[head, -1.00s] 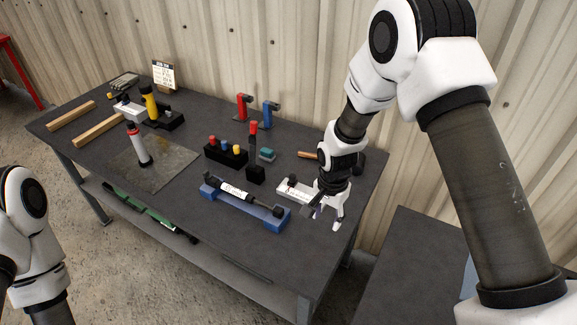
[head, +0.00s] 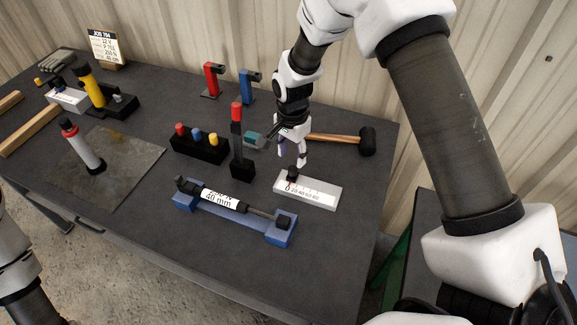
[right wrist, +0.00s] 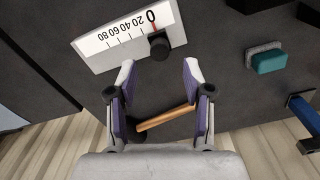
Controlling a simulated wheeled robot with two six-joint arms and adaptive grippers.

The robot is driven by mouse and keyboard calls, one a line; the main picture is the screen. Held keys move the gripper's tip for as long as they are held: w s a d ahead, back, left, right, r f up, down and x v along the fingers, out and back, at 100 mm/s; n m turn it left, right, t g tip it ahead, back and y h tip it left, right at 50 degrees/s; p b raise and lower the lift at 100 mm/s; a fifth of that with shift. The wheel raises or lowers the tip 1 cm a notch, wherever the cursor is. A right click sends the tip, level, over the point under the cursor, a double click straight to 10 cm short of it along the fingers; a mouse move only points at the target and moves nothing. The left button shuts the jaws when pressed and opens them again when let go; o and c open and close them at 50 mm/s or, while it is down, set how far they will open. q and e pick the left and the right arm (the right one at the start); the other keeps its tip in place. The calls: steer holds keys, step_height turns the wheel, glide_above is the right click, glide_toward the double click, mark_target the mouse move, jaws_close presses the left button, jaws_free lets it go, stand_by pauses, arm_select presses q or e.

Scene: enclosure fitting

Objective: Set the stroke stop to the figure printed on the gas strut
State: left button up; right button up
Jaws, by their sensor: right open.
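The stroke stop is a white block (head: 318,193) with a printed scale from 0 to 80 and a black knob (head: 292,174). In the right wrist view the knob (right wrist: 159,46) stands at the 0 end, by a red mark. The gas strut (head: 226,200) lies in a blue cradle (head: 184,202); its label reads 40 mm, with a line above only partly legible. My right gripper (head: 291,163) is open and empty, its fingers pointing down just above and behind the knob. In the right wrist view its fingertips (right wrist: 159,70) are on either side, short of the knob.
A mallet (head: 366,141) lies behind the stop. A teal-topped block (head: 254,139), a red-capped black post (head: 241,165) and a rack of coloured buttons (head: 199,147) stand to the left. Red (head: 211,80) and blue (head: 247,86) brackets stand behind.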

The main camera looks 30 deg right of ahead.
mark_target(292, 169)
step_height(292, 169, down, 6)
steer(key=shift+r+p, duration=0.2)
steer(key=shift+p, duration=0.55)
steer(key=shift+f, duration=0.3)
jaws_close()
